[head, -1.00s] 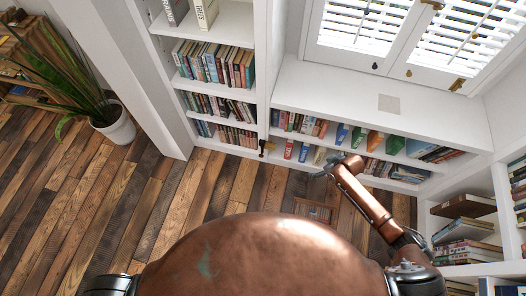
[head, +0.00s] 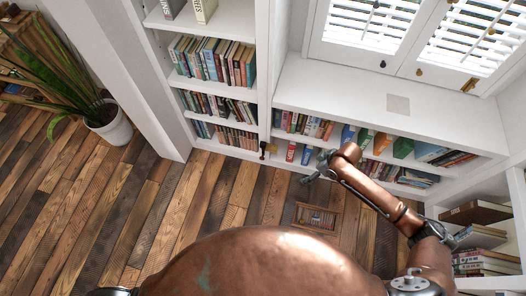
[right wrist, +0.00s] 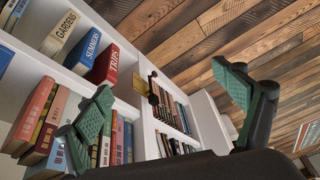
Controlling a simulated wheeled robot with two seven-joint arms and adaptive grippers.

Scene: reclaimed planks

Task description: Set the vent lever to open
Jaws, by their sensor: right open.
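A small lever with a dark handle and a brass-coloured plate (head: 263,149) is mounted low on the white upright between the two bookcases. I take it to be the vent lever; its exact setting is too small to tell. In the right wrist view, the lever (right wrist: 153,88) shows beyond and between the fingers, sticking out from the upright. My right gripper (head: 312,173) is to the right of the lever, apart from it, in front of the low shelves. Its green-padded fingers (right wrist: 170,100) are spread and empty. My left gripper is not in view.
A wood-framed floor grille (head: 316,218) lies on the plank floor below my right gripper. Books (right wrist: 72,45) stand on the low shelves close to the fingers. A potted plant (head: 112,125) stands at the left. The floor left of the grille is clear.

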